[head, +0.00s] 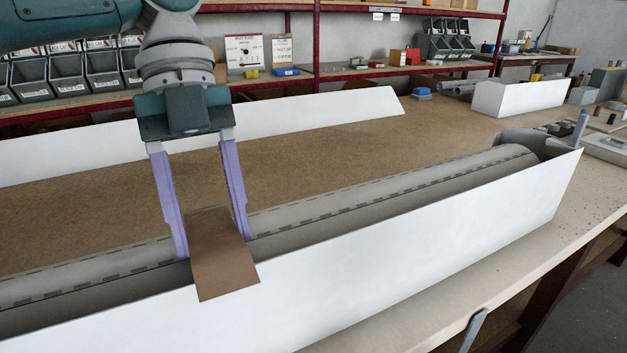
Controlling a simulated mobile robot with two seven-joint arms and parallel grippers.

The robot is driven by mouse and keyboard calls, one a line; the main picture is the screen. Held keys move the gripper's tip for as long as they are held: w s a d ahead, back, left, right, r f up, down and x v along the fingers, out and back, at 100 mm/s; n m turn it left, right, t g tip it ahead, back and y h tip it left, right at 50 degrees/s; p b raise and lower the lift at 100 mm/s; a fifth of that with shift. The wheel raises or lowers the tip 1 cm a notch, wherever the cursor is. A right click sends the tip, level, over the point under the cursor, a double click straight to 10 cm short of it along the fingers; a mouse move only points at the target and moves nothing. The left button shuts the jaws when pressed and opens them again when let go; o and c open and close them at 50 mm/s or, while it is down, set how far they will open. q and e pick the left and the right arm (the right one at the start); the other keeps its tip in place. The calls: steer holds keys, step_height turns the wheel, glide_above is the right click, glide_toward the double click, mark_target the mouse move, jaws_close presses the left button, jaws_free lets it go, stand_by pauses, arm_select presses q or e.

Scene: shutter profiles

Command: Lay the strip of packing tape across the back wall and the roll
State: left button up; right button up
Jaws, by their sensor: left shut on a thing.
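The strip of packing tape (221,265) is brown and flat. My left gripper (214,246) is shut on it, with one purple finger at each side edge. The strip's near end overlaps the white wall (420,255) of the long profile in the picture, and its far end reaches over the roll's side. Whether it touches either surface I cannot tell. The roll (400,190) is a long grey cylinder with dashed dark lines, lying along the inside of this wall. My right gripper is not in view.
A second long white panel (300,118) stands farther back on the brown bench top (340,155). A grey end piece (530,142) is at the profile's right end. A white box profile (520,95) stands at the far right. Shelves with grey bins (68,78) line the back.

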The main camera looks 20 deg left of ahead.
arm_select(q)
steer(key=shift+f, duration=0.45)
steer(key=shift+f, duration=0.4)
stand_by(0.3)
steer(key=o, duration=1.4)
steer(key=shift+c, duration=0.2)
steer(key=shift+w+b, duration=0.1)
steer(key=shift+b, duration=0.2)
steer(key=shift+w+a+r, duration=0.1)
steer(key=shift+a+r, duration=0.05)
steer(key=shift+r, duration=0.25)
steer(key=v, duration=0.9)
